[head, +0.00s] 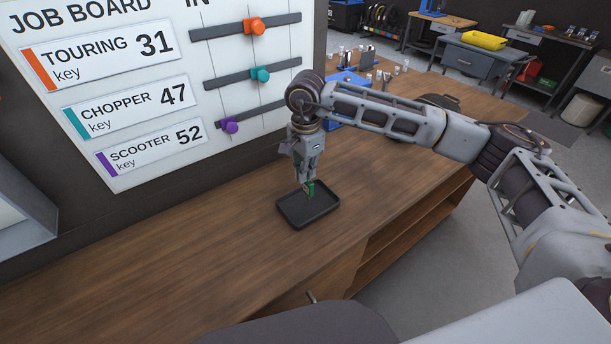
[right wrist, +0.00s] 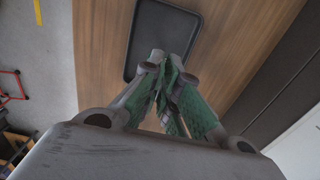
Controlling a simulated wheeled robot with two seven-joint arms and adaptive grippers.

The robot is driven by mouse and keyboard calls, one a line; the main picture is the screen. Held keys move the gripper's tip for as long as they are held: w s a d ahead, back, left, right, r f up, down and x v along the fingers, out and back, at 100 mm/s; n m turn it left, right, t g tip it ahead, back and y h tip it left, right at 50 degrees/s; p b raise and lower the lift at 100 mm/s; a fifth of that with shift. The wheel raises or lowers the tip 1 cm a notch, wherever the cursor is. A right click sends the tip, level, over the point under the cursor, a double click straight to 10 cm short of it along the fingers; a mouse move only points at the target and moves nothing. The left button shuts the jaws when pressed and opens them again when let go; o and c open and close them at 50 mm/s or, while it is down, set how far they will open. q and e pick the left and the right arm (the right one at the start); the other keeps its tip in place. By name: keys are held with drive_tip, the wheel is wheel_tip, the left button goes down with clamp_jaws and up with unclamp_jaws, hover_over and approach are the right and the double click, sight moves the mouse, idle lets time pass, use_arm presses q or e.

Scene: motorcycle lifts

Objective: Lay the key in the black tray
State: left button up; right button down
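The black tray (head: 291,213) lies on the wooden bench below the job board. It is shallow with a raised rim, and the floor I can see of it is bare. My right gripper (head: 309,190) points down over the tray, its tips close above the tray floor or touching it. In the right wrist view, the tray (right wrist: 150,22) lies beyond the fingertips (right wrist: 166,61). The fingers come together at the tips, with green textured surfaces between them. I cannot make out a key there; one could be hidden between the fingers. My left gripper is out of view.
The job board (head: 150,100) stands behind the bench, with orange, teal and purple sliders on dark rails. A blue object (head: 347,82) and small items stand at the bench's far end. The wooden bench top (head: 170,270) is clear left of the tray.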

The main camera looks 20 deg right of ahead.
wheel_tip(320, 180, down, 2)
drive_tip(key=shift+f, duration=0.2)
idle(0.3)
drive_tip(key=c, duration=1.6)
unclamp_jaws()
drive_tip(key=shift+c, duration=0.2)
drive_tip(key=shift+r, duration=0.3)
wheel_tip(320, 180, up, 12)
drive_tip(key=shift+f+b, duration=0.15)
drive_tip(key=shift+b, duration=0.85)
